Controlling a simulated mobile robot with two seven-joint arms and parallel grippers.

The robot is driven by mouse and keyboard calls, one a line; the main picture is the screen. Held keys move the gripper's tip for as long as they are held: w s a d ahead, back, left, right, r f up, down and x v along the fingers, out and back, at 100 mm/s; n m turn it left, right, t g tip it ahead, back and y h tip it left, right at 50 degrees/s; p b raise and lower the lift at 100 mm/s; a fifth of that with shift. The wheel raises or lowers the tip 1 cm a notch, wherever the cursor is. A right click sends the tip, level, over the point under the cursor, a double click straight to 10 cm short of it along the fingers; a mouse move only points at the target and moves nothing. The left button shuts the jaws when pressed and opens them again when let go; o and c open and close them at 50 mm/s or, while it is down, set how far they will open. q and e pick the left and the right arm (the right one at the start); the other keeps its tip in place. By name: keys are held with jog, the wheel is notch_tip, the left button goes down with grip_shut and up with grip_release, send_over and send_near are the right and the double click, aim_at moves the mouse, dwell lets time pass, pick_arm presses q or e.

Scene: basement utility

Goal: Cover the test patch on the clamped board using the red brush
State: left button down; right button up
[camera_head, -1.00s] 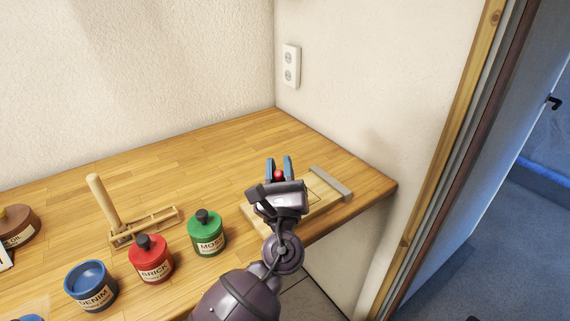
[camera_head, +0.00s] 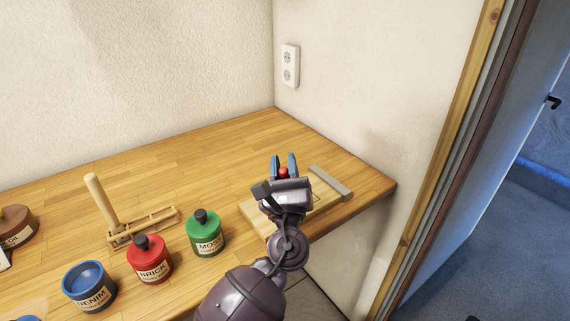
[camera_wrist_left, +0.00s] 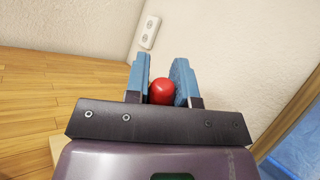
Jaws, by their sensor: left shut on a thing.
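My left gripper (camera_head: 284,168) is shut on the red brush (camera_head: 284,173) above the clamped board (camera_head: 257,218). Only the brush's rounded red end shows between the blue fingers; it also shows in the left wrist view (camera_wrist_left: 162,91), with the left gripper (camera_wrist_left: 163,80) around it. The bristles are hidden, and I cannot tell whether they touch the board. The pale wooden board lies at the bench's right front, with a grey clamp bar (camera_head: 330,183) across its right end. My gripper and arm cover most of the board, and the test patch is mostly hidden. My right gripper is out of view.
A green MOSS jar (camera_head: 208,236), a red BRICK jar (camera_head: 150,262) and an open blue DENIM pot (camera_head: 90,288) stand left of my arm. A wooden rack (camera_head: 145,228) with an upright handle is behind them. The bench's back middle is clear; walls bound it.

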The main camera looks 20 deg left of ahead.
pick_arm(q)
jog(key=shift+a, duration=0.1)
jog(key=shift+w+d+f, duration=0.1)
jog(key=shift+w+d, duration=0.1)
jog(key=shift+d, duration=0.05)
jog(key=shift+s+a, duration=0.35)
jog(key=shift+s, duration=0.1)
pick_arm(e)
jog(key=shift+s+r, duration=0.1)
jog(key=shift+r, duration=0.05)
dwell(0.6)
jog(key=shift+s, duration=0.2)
